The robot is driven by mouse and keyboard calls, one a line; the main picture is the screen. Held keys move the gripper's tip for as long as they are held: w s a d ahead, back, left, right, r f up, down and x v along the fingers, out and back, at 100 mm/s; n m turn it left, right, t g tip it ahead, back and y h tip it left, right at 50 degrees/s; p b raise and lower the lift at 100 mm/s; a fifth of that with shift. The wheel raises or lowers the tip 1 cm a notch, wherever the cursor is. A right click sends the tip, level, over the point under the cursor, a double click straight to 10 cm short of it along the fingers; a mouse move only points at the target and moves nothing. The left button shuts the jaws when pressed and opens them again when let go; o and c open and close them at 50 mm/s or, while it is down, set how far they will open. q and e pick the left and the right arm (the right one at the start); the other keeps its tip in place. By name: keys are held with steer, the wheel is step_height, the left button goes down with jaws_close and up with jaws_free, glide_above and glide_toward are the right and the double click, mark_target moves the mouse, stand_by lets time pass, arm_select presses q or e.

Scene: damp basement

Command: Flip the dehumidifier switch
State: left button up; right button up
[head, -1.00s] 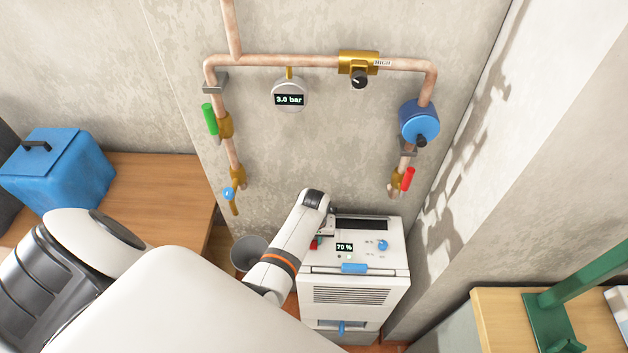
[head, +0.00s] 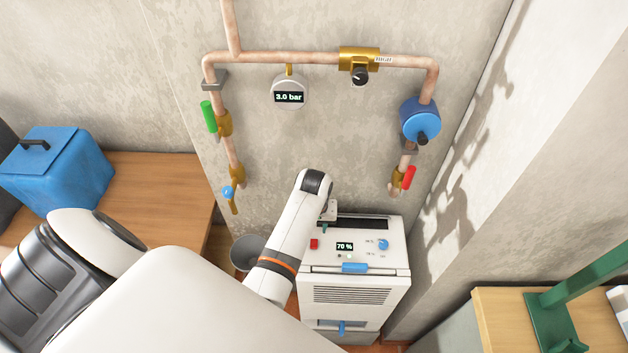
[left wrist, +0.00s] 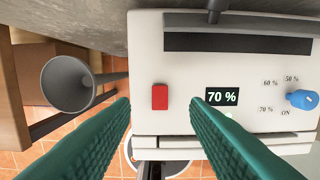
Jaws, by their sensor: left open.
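The white dehumidifier (head: 352,294) stands on the floor against the wall. On its top are a red switch (head: 314,244), a display (head: 344,246) reading 70 % and a blue knob (head: 383,244). In the left wrist view the red switch (left wrist: 160,97) lies between and beyond the two green fingers, apart from both. The display (left wrist: 222,96) and blue knob (left wrist: 302,99) are to its right. My left gripper (left wrist: 158,108) is open and empty above the panel; in the head view my arm mostly hides it. My right gripper is not in view.
Copper pipes with a gauge (head: 289,93) and valves run on the wall above. A wooden bench (head: 165,190) with a blue box (head: 58,170) is left; a table (head: 500,318) with a green stand is right.

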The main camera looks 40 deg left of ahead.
arm_select(q)
step_height(320, 180, up, 5)
steer(key=shift+s+d, duration=0.1)
stand_by(0.6)
steer(key=s+d+r+m+t, duration=0.1)
steer(key=s+d+r+m, duration=0.15)
steer(key=s, duration=0.45)
steer(key=s+d+r+m+t, duration=0.1)
steer(key=s+d+r+m, duration=0.15)
steer(key=s, duration=0.35)
steer(key=s+d+r+m+t, duration=0.1)
steer(key=s+d+r+m, duration=0.15)
steer(key=s, duration=0.45)
step_height(320, 180, down, 35)
steer(key=s+m+g+b, duration=0.1)
steer(key=s+b, duration=0.1)
steer(key=b, duration=0.6)
steer(key=s+a+f+b, duration=0.1)
steer(key=s+f+b, duration=0.1)
steer(key=s+f, duration=0.6)
steer(key=s+a+f+g+b, duration=0.1)
steer(key=s+f+b, duration=0.2)
steer(key=s+f, duration=0.5)
step_height(320, 180, down, 5)
steer(key=shift+a+r+g+b, duration=0.1)
steer(key=shift+a+g+b, duration=0.2)
